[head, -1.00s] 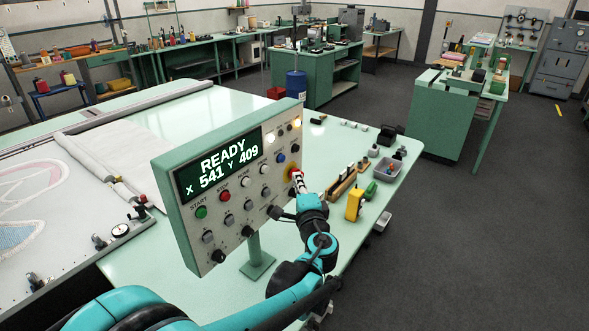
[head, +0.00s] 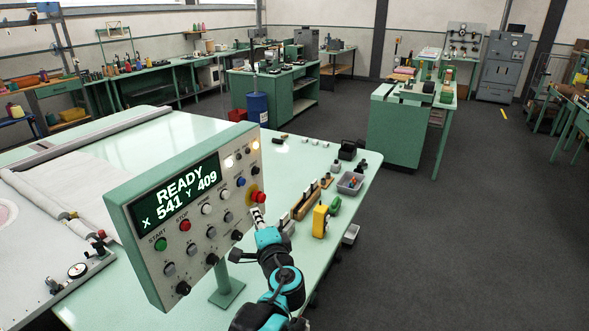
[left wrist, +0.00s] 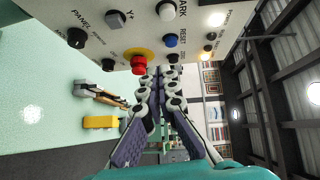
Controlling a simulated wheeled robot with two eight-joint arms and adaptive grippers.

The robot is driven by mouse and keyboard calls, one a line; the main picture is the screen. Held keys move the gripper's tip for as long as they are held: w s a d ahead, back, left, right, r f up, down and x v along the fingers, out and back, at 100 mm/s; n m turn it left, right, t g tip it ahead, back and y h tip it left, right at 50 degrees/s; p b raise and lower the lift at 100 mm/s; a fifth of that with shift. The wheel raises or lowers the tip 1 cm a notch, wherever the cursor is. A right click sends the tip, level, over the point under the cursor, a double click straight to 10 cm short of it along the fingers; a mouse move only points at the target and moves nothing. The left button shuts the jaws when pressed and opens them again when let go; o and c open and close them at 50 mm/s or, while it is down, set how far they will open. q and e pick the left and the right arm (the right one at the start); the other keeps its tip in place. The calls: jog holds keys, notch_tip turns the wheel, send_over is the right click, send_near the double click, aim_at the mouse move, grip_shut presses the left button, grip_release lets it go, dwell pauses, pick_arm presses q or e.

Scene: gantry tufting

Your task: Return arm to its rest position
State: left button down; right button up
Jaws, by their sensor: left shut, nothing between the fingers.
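The control panel (head: 148,270) stands on a post on the pale green table. Its display (head: 180,192) reads READY, X 541 Y 409. A red mushroom button on a yellow ring (head: 257,197) sits at the panel's right side; it also shows in the left wrist view (left wrist: 138,65). My left gripper (head: 257,214) is just below that button in the head view, shut and empty. In the left wrist view its fingers (left wrist: 163,75) are together, pointing towards the panel face beside the red button. Whether they touch the panel cannot be told. My right gripper is not in view.
Right of my left arm, the table holds a yellow device (head: 320,221), a wooden rack (head: 305,205) and a grey bin (head: 350,182). White rolled fabric (head: 60,190) lies at left. Open floor (head: 460,240) is at right.

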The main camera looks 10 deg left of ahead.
pick_arm(q)
jog(key=s+a+f+n+g, duration=0.3)
jog(key=s+a+f+n, duration=0.15)
jog(key=s, duration=0.25)
jog(key=s+d+f+n+g+h+b, duration=0.1)
jog(key=s+d+f+n+g+h, duration=0.1)
jog(key=s+f, duration=0.4)
jog(key=s+d+f+n+g+h+b, duration=0.1)
jog(key=s+d+f+n+g+h, duration=0.2)
jog(key=s, duration=0.9)
notch_tip(320, 180, down, 4)
jog(key=n+h, duration=0.2)
jog(key=h, duration=0.1)
jog(key=shift+s+d+r+b, duration=0.15)
jog(key=shift+d+r+b, duration=0.1)
jog(key=shift+d+b, duration=0.1)
